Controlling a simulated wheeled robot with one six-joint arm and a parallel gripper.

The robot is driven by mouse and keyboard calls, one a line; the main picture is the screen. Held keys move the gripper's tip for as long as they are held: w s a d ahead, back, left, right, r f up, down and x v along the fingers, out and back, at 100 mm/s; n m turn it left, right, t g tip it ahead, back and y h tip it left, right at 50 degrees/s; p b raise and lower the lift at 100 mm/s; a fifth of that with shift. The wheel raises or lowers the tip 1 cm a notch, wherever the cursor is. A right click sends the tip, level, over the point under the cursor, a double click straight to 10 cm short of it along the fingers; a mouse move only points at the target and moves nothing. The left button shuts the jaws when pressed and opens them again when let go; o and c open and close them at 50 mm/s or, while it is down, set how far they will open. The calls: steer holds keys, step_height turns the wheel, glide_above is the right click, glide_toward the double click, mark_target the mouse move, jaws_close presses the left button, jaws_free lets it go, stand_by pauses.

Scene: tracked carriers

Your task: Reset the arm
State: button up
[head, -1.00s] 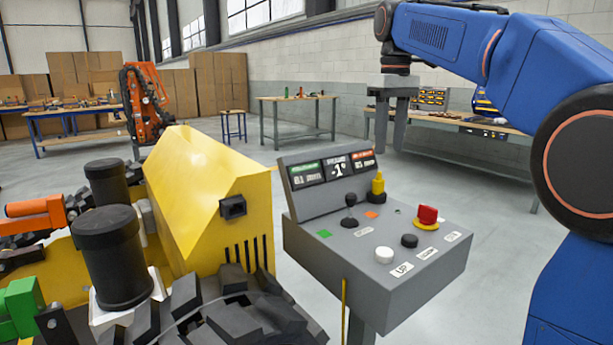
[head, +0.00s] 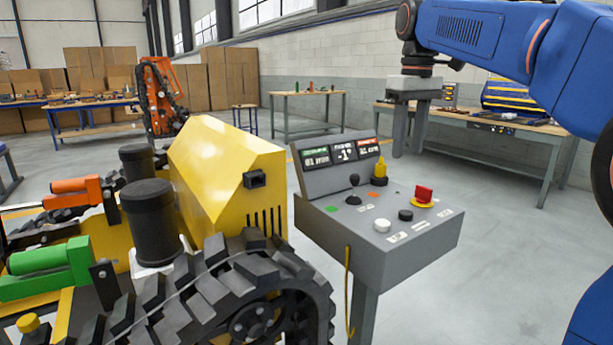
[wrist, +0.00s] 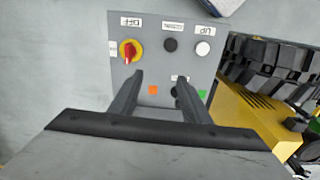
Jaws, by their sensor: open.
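My gripper (head: 409,130) hangs at the end of my blue arm in the upper right of the head view. Its two fingers point down and are apart, with nothing between them. It is above and behind the right side of the grey control console (head: 400,250). The wrist view looks down on the console (wrist: 190,75) past the open fingers (wrist: 155,82). The console carries a red switch on a yellow base (head: 424,194), a black joystick (head: 354,188), a yellow knob (head: 380,170), and white and black buttons.
A yellow tracked carrier (head: 215,170) with black treads (head: 225,285) stands left of the console. A workbench (head: 500,130) with a blue and yellow toolbox (head: 515,98) is behind my arm. Another table (head: 307,97) stands farther back. Open floor lies right of the console.

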steer(key=s+d+f+m+t, duration=0.2)
steer(key=s+d+f+m, duration=0.1)
steer(key=s+f, duration=1.1)
steer(key=s+d+f+m+t, duration=0.2)
steer(key=s+d+f+m, duration=0.1)
steer(key=s+f, duration=1.2)
step_height(320, 180, down, 2)
steer(key=shift+s+f, duration=0.15)
steer(key=shift+s, duration=0.05)
stand_by(0.5)
